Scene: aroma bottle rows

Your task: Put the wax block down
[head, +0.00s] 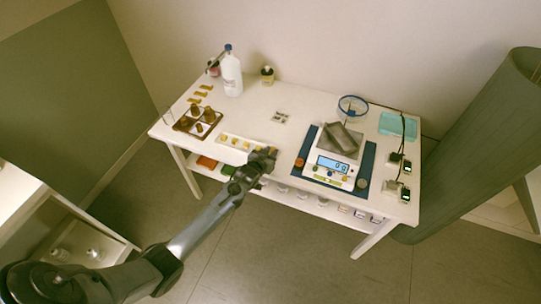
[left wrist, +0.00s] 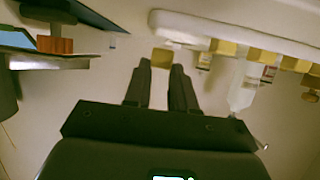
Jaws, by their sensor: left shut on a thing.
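My left gripper (head: 268,154) is over the front part of the white table, between the white tray (head: 222,136) and the digital scale (head: 335,172). In the left wrist view the left gripper (left wrist: 160,66) is shut on a small tan-yellow wax block (left wrist: 161,57), which sits between its fingertips. In the head view the held block is too small or hidden to make out. The white tray with several similar yellow blocks also shows in the left wrist view (left wrist: 180,22), just beyond the fingertips. I cannot tell whether the held block touches anything. My right gripper is not in view.
The scale stands on a blue mat (head: 368,158) with a grey object on top. A brown compartment tray (head: 184,127), a white bottle (head: 232,76), a blue-rimmed bowl (head: 352,104) and a teal box (head: 398,125) stand around. Bare table lies behind the white tray.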

